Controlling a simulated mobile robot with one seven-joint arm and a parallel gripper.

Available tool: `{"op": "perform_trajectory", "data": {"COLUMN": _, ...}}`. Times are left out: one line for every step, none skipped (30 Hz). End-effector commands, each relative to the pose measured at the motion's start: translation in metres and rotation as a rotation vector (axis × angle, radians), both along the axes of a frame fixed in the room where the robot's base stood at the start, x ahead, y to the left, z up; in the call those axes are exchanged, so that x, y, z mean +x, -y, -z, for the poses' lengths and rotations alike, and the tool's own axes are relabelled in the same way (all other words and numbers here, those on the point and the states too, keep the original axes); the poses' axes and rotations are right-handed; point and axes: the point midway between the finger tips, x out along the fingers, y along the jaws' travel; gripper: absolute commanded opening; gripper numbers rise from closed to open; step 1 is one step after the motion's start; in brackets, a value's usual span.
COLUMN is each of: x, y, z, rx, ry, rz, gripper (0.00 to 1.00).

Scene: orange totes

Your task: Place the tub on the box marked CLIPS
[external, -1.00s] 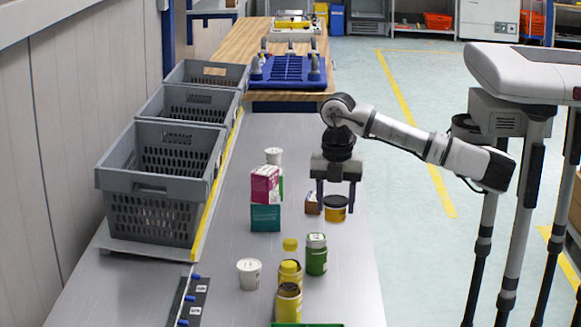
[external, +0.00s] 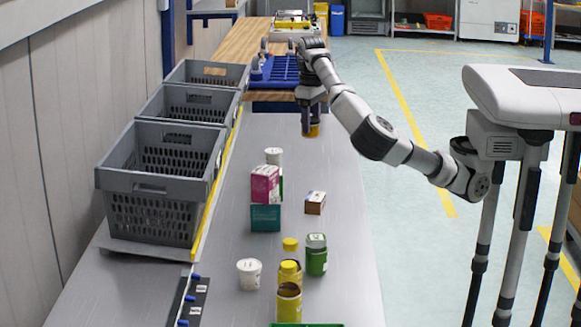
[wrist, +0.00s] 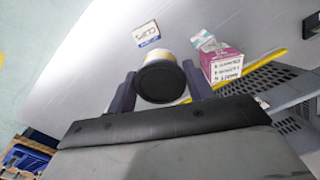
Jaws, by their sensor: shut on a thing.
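My gripper (external: 309,125) is shut on a small yellow tub (external: 314,131) near the far end of the grey bench. In the wrist view the tub (wrist: 161,82) shows its round black end between the two dark fingers. The small brown-and-white box marked CLIPS (external: 315,203) stands on the bench, nearer the external camera than my gripper and apart from it. Whether the tub clears the bench surface is hard to tell.
A pink box (external: 265,185) is on a teal box (external: 265,218), left of the CLIPS box. A green jar (external: 316,256), yellow containers (external: 289,303) and a white cup (external: 249,273) stand nearer. Grey crates (external: 155,215) line the left side. Bench around the CLIPS box is clear.

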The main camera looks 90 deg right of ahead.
Motion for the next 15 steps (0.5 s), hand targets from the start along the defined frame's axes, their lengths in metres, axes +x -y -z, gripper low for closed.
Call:
{"op": "perform_trajectory", "data": {"x": -0.005, "y": 0.013, "z": 0.0, "rx": 0.0, "ry": 0.001, "rz": 0.052, "gripper": 0.26}}
{"op": "perform_trajectory", "data": {"x": -0.008, "y": 0.018, "z": -0.001, "rx": -0.002, "ry": 0.001, "rz": 0.077, "gripper": 0.26}}
{"op": "perform_trajectory", "data": {"x": -0.011, "y": 0.025, "z": -0.002, "rx": -0.002, "ry": 0.001, "rz": 0.105, "gripper": 0.26}}
{"op": "perform_trajectory", "data": {"x": -0.012, "y": 0.028, "z": -0.002, "rx": -0.002, "ry": 0.001, "rz": 0.122, "gripper": 0.26}}
{"op": "perform_trajectory", "data": {"x": -0.014, "y": 0.031, "z": -0.002, "rx": -0.002, "ry": 0.0, "rz": 0.135, "gripper": 0.26}}
{"op": "perform_trajectory", "data": {"x": -0.015, "y": 0.033, "z": -0.001, "rx": -0.002, "ry": 0.0, "rz": 0.148, "gripper": 0.26}}
{"op": "perform_trajectory", "data": {"x": -0.016, "y": 0.035, "z": 0.002, "rx": -0.001, "ry": -0.001, "rz": 0.155, "gripper": 0.26}}
{"op": "perform_trajectory", "data": {"x": -0.016, "y": 0.035, "z": 0.005, "rx": -0.001, "ry": -0.001, "rz": 0.16, "gripper": 0.26}}
{"op": "perform_trajectory", "data": {"x": -0.016, "y": 0.036, "z": 0.012, "rx": 0.0, "ry": -0.002, "rz": 0.163, "gripper": 0.26}}
{"op": "perform_trajectory", "data": {"x": -0.017, "y": 0.035, "z": 0.018, "rx": 0.0, "ry": -0.003, "rz": 0.163, "gripper": 0.26}}
{"op": "perform_trajectory", "data": {"x": -0.017, "y": 0.035, "z": 0.025, "rx": 0.0, "ry": -0.004, "rz": 0.163, "gripper": 0.26}}
{"op": "perform_trajectory", "data": {"x": -0.017, "y": 0.035, "z": 0.036, "rx": -0.001, "ry": -0.004, "rz": 0.164, "gripper": 0.26}}
{"op": "perform_trajectory", "data": {"x": -0.017, "y": 0.035, "z": 0.044, "rx": 0.0, "ry": -0.004, "rz": 0.164, "gripper": 0.26}}
{"op": "perform_trajectory", "data": {"x": -0.017, "y": 0.035, "z": 0.052, "rx": 0.0, "ry": -0.004, "rz": 0.163, "gripper": 0.26}}
{"op": "perform_trajectory", "data": {"x": -0.017, "y": 0.035, "z": 0.063, "rx": 0.0, "ry": -0.004, "rz": 0.163, "gripper": 0.26}}
